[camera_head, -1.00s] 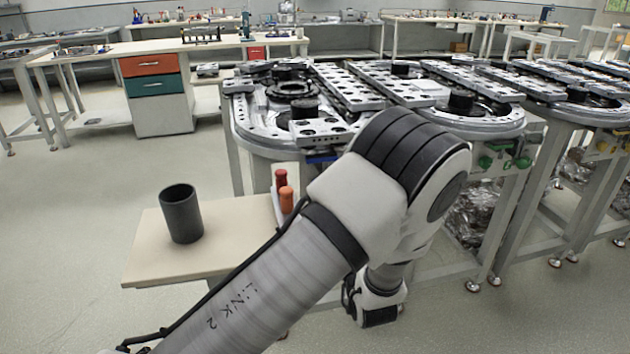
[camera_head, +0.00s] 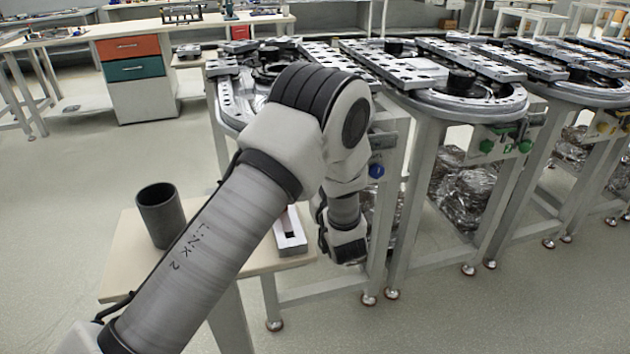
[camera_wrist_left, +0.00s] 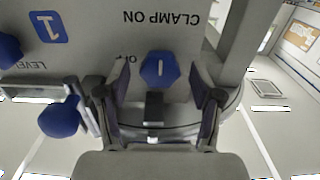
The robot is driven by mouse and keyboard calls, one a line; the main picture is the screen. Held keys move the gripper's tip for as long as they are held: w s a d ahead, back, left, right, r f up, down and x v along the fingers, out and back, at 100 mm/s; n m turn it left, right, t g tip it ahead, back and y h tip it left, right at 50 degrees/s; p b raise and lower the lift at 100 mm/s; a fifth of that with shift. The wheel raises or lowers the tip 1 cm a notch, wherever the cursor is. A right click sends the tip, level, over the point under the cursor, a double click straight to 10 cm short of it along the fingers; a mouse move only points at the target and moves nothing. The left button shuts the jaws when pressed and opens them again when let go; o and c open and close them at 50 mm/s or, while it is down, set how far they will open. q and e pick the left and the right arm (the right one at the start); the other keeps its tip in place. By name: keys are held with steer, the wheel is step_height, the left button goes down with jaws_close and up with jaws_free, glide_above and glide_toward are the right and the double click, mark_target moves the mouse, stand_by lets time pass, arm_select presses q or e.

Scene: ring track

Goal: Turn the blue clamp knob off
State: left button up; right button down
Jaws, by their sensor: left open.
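The blue clamp knob (camera_wrist_left: 160,70) is a hexagonal knob with a white line, on a grey panel under the upside-down words "CLAMP ON" in the left wrist view. My left gripper (camera_wrist_left: 158,86) is open, with one finger on each side of the knob. I cannot tell whether either finger touches it. In the head view, a blue knob (camera_head: 376,171) shows on the track's front, right of my left arm; I cannot tell which knob it is. My left fingers are hidden there.
Another blue knob (camera_wrist_left: 60,118) and a "LEVEL" label (camera_wrist_left: 25,65) are left of the gripper. A side table (camera_head: 115,262) with a dark cup (camera_head: 162,216) stands at lower left. Green knobs (camera_head: 487,146) are on the neighbouring unit. Floor at right front is clear.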

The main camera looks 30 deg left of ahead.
arm_select(q)
steer(key=c, duration=1.1)
steer(key=shift+c, duration=0.2)
steer(key=shift+f+n, duration=0.1)
steer(key=shift+n, duration=0.2)
steer(key=shift+n+b, duration=5.85)
steer(key=shift+n, duration=2.85)
steer(key=o, duration=1.1)
